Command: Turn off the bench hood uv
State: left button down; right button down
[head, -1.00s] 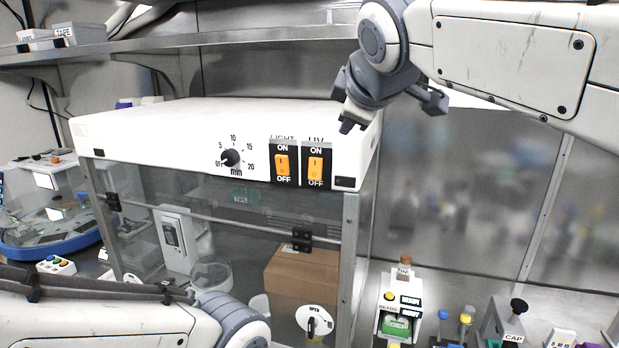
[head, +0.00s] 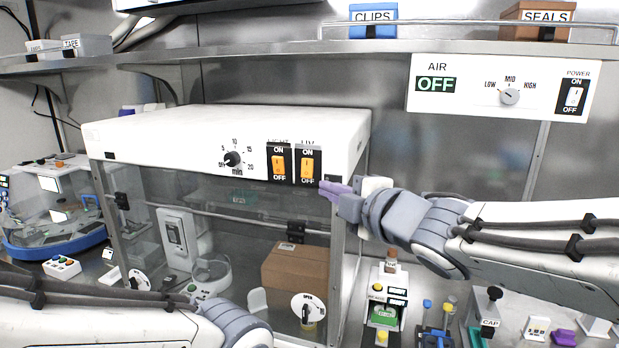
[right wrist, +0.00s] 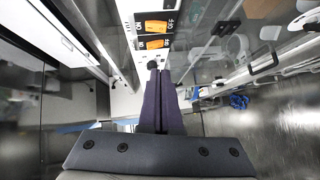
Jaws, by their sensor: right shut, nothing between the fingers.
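The bench hood (head: 200,120) has a white top panel in the head view. Its UV switch (head: 307,167), an orange rocker on a black plate with ON above and OFF below, is the right one of two. I cannot tell which way it is tipped. My left gripper is out of view.
The similar LIGHT switch (head: 279,166) is immediately left of the UV switch. A timer dial (head: 233,159) is farther left. An AIR panel (head: 500,88) with a POWER switch is at upper right. A bead dispenser (head: 386,297) stands below my right arm.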

jog(key=p, duration=0.3)
send_near(308, 175)
jog(key=w+a, duration=0.4)
jog(key=shift+w+a, duration=0.3)
jog(key=shift+w, duration=0.05)
jog(key=shift+w+d+f+p, duration=0.1)
jog(key=shift+w+f+p, duration=0.25)
jog(key=shift+w, duration=0.15)
